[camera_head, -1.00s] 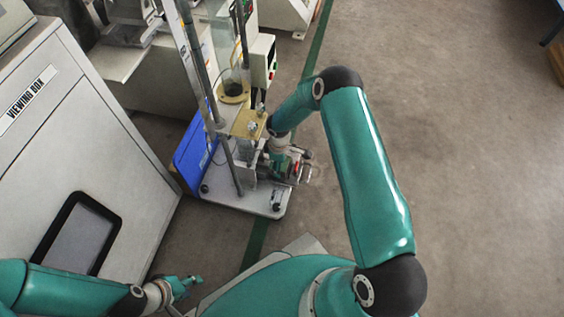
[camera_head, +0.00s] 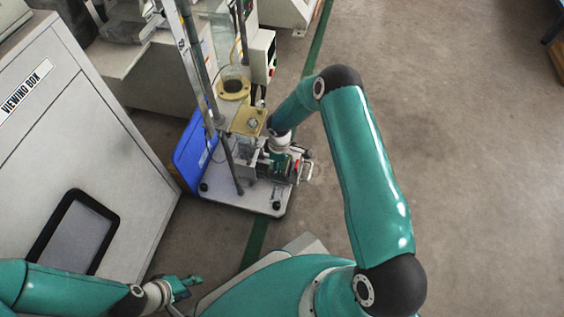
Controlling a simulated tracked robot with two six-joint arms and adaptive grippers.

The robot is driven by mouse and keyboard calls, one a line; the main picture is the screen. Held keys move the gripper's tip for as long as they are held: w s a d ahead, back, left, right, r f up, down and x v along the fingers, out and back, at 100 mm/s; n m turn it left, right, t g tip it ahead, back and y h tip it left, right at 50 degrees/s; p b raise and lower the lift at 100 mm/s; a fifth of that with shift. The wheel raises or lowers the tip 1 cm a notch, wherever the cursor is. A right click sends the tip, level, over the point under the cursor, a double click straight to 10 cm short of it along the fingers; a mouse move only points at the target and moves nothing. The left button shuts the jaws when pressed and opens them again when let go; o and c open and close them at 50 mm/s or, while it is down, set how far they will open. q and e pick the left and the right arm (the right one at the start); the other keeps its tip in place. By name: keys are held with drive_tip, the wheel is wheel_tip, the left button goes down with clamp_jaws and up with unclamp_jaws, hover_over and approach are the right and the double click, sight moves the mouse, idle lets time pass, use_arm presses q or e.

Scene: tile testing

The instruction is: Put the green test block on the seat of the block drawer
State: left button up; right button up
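My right arm reaches over the test stand, and its gripper (camera_head: 280,164) is at the low front part of the stand, beside a silver handle with red on it (camera_head: 304,170). This looks like the block drawer, but its seat is hidden by the gripper and wrist. Green shows around the gripper there; I cannot tell the green test block from the teal fingers. Whether these fingers are open or shut is too small to see. My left gripper (camera_head: 184,285) is at the lower left, away from the stand, with no object visible in it; its opening is unclear.
The stand's pale base plate (camera_head: 245,198) has metal posts and a blue panel (camera_head: 194,152) at its left. A large grey viewing box (camera_head: 85,150) fills the left side. Grey machines stand behind. The floor (camera_head: 470,160) at the right is clear.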

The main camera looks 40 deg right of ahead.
idle(0.3)
drive_tip(key=o, duration=1.1)
